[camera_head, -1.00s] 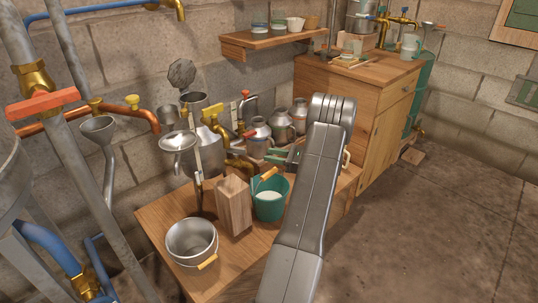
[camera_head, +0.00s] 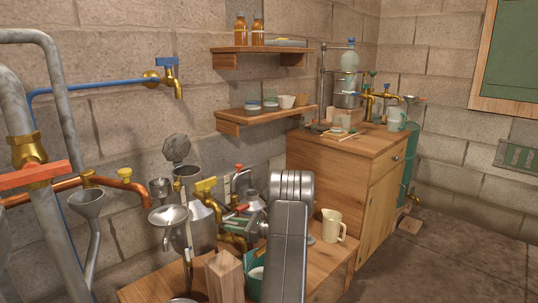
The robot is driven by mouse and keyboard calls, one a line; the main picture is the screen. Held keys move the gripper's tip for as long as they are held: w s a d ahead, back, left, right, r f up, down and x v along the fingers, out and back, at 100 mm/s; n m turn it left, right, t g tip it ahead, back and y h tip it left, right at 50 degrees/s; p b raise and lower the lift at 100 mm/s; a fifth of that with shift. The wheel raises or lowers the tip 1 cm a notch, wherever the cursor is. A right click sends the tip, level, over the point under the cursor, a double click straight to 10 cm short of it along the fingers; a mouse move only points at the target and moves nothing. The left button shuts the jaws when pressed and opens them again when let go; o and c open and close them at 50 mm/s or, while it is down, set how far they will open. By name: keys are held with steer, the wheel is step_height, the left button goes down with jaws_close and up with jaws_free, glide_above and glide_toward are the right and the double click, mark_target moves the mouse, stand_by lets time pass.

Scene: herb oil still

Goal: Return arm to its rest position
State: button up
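My arm (camera_head: 287,235) rises from the bottom of the picture in front of the low wooden table (camera_head: 335,262). Its rounded upper end stands before the metal vessels on that table. I cannot make out my gripper's fingers; they are hidden behind the arm or outside the picture. The arm covers part of a green bucket (camera_head: 253,285) and several things behind it.
The low table bears a wooden block (camera_head: 224,276), a metal funnel (camera_head: 169,217), a still pot (camera_head: 199,222) and a cream mug (camera_head: 333,226). A wooden cabinet (camera_head: 343,172) stands behind. Pipes (camera_head: 48,212) line the left.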

steer(key=shift+x, duration=0.8)
steer(key=p+v, duration=0.3)
steer(key=v, duration=1.1)
steer(key=b+x, duration=0.3)
steer(key=x, duration=1.1)
steer(key=shift+s+m+t+h+b, duration=0.1)
steer(key=shift+m+t+h+b, duration=0.65)
steer(key=shift+m+t, duration=0.75)
steer(key=shift+s+m+t+h+b, duration=0.1)
steer(key=shift+m+t+h+b, duration=0.35)
steer(key=shift+m+t+h, duration=1.05)
steer(key=shift+n+t+y, duration=0.4)
steer(key=shift+t+y, duration=0.05)
steer(key=shift+t, duration=0.15)
